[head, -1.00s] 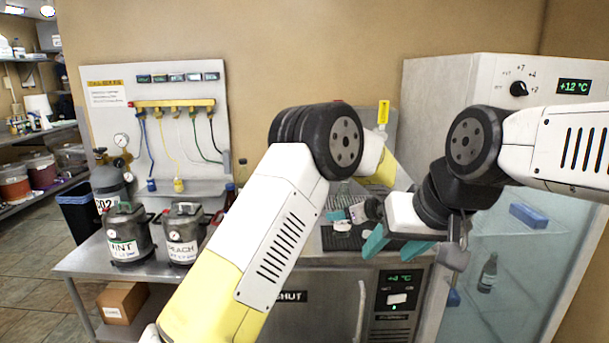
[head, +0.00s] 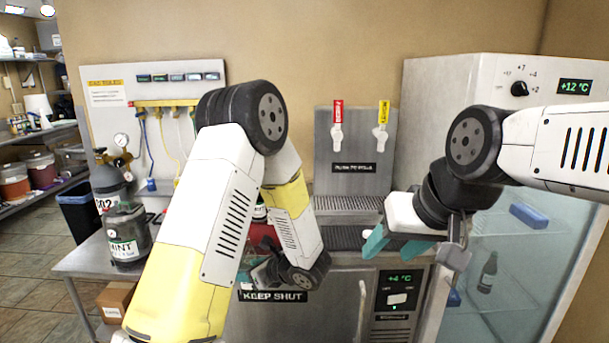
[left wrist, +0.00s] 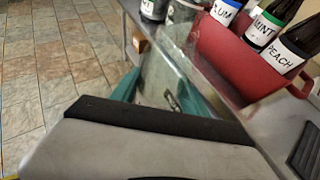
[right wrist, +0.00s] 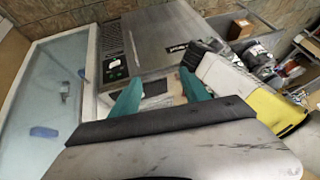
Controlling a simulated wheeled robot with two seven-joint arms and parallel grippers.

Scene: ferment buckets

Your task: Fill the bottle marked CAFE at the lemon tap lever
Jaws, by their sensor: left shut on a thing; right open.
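Two taps stand on the metal tower at the back: one with a yellow tag (head: 383,112) on the right, one with a red tag (head: 338,111) on the left. Their tag words are too small to read. My left gripper (head: 248,283) is low in front of the counter, by the KEEP SHUT door. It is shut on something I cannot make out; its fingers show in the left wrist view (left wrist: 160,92). No CAFE label is readable. My right gripper (head: 393,246) is open and empty in front of the counter, right of the drip tray (head: 347,203).
A red tub (left wrist: 238,58) holds bottles labelled MINT (left wrist: 262,30) and PEACH (left wrist: 293,52), plus one ending in UM. A MINT keg (head: 128,233) stands on the left counter. A glass-door fridge (head: 500,255) stands at the right. The space before the taps is clear.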

